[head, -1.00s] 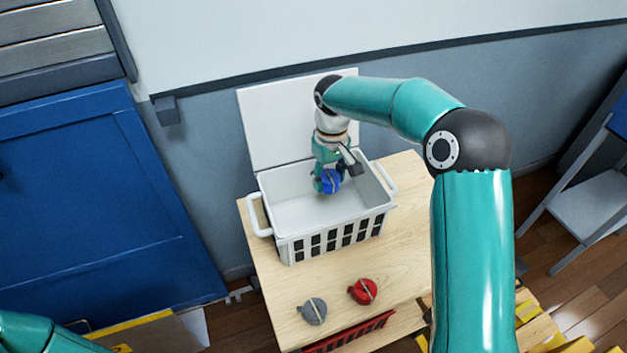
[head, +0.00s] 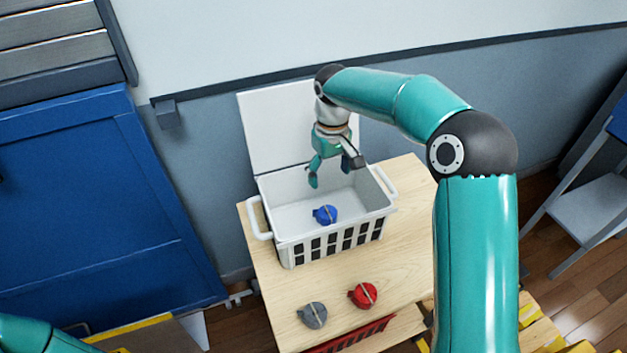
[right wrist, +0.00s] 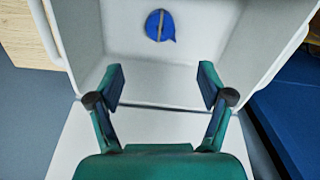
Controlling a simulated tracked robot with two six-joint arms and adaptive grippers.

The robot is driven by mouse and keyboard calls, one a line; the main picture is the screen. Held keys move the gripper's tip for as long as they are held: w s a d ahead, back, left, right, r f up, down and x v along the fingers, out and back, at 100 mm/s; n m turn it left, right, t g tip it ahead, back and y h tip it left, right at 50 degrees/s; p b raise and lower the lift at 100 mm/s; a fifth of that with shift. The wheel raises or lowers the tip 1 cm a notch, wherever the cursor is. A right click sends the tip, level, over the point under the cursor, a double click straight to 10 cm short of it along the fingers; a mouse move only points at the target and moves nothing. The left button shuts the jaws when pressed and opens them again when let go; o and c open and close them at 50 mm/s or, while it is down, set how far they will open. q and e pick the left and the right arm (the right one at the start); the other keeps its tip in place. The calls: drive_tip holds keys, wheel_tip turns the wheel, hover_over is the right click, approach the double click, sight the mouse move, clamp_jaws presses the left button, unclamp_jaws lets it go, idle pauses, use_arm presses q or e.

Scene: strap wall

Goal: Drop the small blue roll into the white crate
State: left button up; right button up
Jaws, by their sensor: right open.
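The small blue roll (head: 325,214) lies inside the white crate (head: 340,240), on its floor near the front wall. It also shows in the right wrist view (right wrist: 160,25), apart from the fingers. The crate stands on a light wooden table, its white lid raised behind it. My right gripper (head: 329,180) is open and empty above the back part of the crate. Both of its spread fingers (right wrist: 160,85) show in the right wrist view with nothing between them. My left gripper is not visible; only part of my left arm shows at the lower left.
A grey roll (head: 313,315) and a red roll (head: 363,295) lie on the wooden table (head: 405,225) in front of the crate. A red crate (head: 350,337) sits below the table's front edge. A blue door panel stands at left. The table right of the crate is clear.

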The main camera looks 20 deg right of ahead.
wheel_tip(320, 180, up, 9)
idle(0.3)
idle(0.5)
